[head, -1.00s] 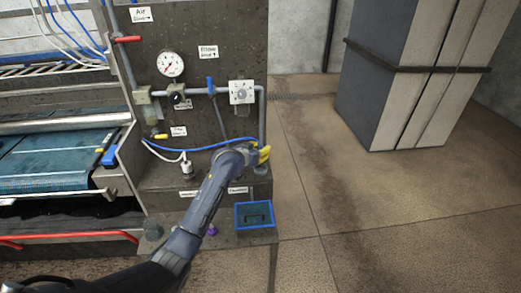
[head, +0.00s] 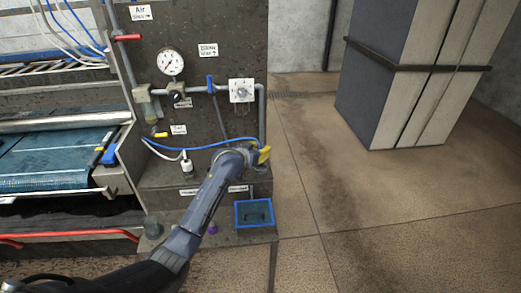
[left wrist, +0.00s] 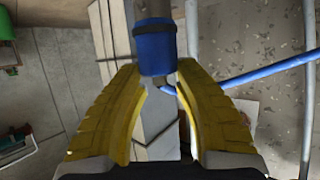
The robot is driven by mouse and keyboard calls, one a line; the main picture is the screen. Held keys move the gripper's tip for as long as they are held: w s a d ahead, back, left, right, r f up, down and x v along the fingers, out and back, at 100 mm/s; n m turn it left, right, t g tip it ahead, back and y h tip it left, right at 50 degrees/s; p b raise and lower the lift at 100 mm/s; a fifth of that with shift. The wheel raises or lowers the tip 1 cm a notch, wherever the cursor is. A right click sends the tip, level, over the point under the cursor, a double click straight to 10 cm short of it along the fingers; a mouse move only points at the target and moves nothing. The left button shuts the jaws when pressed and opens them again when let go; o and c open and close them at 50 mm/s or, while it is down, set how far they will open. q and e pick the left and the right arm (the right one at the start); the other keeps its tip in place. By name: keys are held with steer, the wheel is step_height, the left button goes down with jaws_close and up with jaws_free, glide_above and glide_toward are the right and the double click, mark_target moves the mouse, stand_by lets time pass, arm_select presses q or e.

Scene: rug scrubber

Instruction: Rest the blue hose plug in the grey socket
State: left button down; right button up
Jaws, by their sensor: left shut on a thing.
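My left gripper (head: 264,155) is low in front of the right end of the dark panel, at the end of the blue hose (head: 205,148). In the left wrist view, the yellow fingers (left wrist: 160,85) are shut on the blue hose plug (left wrist: 156,54), a short blue cylinder with a dark band. A grey shaft runs from the plug to the top of that view. In the head view the gripper hides the plug. A grey round piece, probably the grey socket (head: 261,168), shows just below the gripper on the ledge. I cannot tell whether plug and socket touch.
A vertical grey pipe (head: 262,115) stands just behind the gripper. A white fitting (head: 187,167) stands on the ledge to the left. A blue-rimmed bin (head: 237,216) sits below. The floor to the right is clear up to the tall wrapped block (head: 385,85).

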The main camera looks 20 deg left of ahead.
arm_select(q)
steer(key=shift+f, duration=1.15)
stand_by(0.5)
steer(key=c, duration=0.9)
jaws_free()
steer(key=shift+s, duration=0.1)
steer(key=v, duration=1.2)
steer(key=shift+f, duration=0.1)
steer(key=shift+f, duration=0.1)
